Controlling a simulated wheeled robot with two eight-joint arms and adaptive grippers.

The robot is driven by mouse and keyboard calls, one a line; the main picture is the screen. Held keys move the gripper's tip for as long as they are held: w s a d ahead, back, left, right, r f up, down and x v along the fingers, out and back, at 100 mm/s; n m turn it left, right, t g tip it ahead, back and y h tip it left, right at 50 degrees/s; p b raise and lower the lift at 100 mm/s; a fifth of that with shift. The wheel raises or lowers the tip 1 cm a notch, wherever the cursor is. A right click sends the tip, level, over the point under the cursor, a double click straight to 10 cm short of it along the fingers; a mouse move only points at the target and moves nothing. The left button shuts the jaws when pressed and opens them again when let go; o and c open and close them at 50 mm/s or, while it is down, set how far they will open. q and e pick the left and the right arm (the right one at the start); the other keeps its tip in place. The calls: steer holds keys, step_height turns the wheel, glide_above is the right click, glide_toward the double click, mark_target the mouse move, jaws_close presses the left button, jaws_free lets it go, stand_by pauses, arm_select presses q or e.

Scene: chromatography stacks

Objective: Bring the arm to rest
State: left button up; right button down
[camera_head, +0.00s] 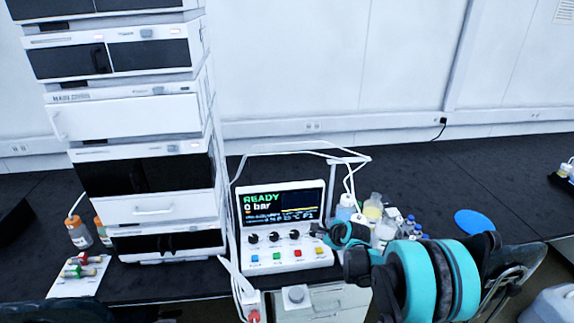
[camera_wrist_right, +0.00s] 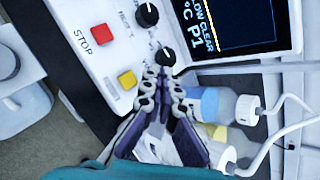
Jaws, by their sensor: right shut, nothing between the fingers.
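My right arm (camera_head: 430,280), teal and black, comes in from the lower right in the head view. Its gripper (camera_head: 318,230) is at the right edge of the white control box (camera_head: 290,262), by the rightmost black knob. In the right wrist view the gripper (camera_wrist_right: 163,78) has its fingers together, with nothing between them. The fingertips show close to a black knob (camera_wrist_right: 165,57); whether they touch it I cannot tell. The box's screen (camera_head: 283,205) reads READY and 0 bar. My left gripper is not in view.
Bottles with tubing, including a blue-labelled one (camera_wrist_right: 215,103), stand just beside the right gripper. A tall chromatography stack (camera_head: 150,180) is left of the box.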

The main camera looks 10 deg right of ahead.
steer(key=s+a+r+n+g+h, duration=0.1)
steer(key=s+a+r+n, duration=0.1)
steer(key=s+r+n, duration=0.55)
steer(key=s+a+r+n, duration=0.1)
steer(key=s+r+n, duration=0.4)
steer(key=s, duration=0.5)
steer(key=s+f+n+g+h, duration=0.1)
steer(key=s+n, duration=1)
steer(key=s, duration=0.7)
steer(key=shift+s+f+n, duration=0.2)
steer(key=shift+s+n, duration=0.1)
steer(key=shift+n, duration=0.05)
